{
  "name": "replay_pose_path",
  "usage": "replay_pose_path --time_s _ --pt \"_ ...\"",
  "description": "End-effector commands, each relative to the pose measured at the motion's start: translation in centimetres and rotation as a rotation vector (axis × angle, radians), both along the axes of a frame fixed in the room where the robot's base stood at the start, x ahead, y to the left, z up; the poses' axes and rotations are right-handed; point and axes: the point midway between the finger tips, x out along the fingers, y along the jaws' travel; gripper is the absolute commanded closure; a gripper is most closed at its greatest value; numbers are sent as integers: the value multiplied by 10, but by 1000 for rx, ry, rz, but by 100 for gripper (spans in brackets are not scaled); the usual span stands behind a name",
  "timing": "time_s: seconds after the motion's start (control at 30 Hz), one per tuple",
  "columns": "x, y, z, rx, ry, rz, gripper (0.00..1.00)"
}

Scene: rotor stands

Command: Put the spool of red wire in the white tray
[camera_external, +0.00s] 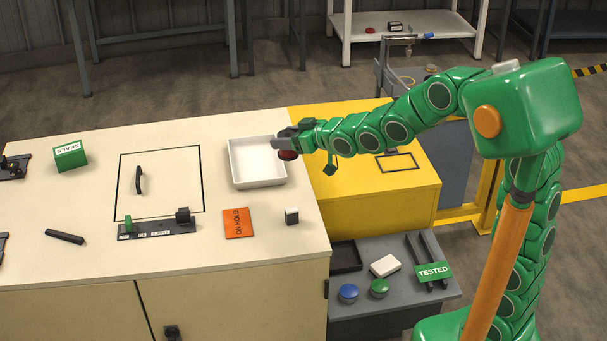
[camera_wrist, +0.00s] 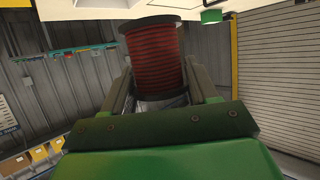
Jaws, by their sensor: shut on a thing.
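The spool of red wire (camera_wrist: 155,55) fills the upper middle of the wrist view, with dark flanges and red windings. My gripper (camera_wrist: 162,92) is shut on it, a finger on each side. In the external view my gripper (camera_external: 285,143) reaches in from the right, and the dark red spool (camera_external: 289,155) hangs at its end. The white tray (camera_external: 237,182) lies on the cream bench top. The spool appears over or beside the tray's right upper edge; its exact height cannot be told. The visible tray floor is empty.
An orange ON HOLD card (camera_external: 238,223) and a small black-and-white block (camera_external: 292,216) lie in front of the tray. A black-outlined square panel (camera_external: 158,180) with a handle is left. A yellow cabinet (camera_external: 370,205) adjoins the bench at right. A green SEALS box (camera_external: 70,155) stands far left.

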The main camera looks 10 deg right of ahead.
Motion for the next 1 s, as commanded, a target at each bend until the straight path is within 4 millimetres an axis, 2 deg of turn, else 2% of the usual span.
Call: replay_pose_path --time_s 0.1,0.23,1.0 --pt "6 -7 0 1 -2 -6 79" --pt "12 -5 -3 -1 -1 -7 79" --pt "81 44 -41 0 -2 -6 79"
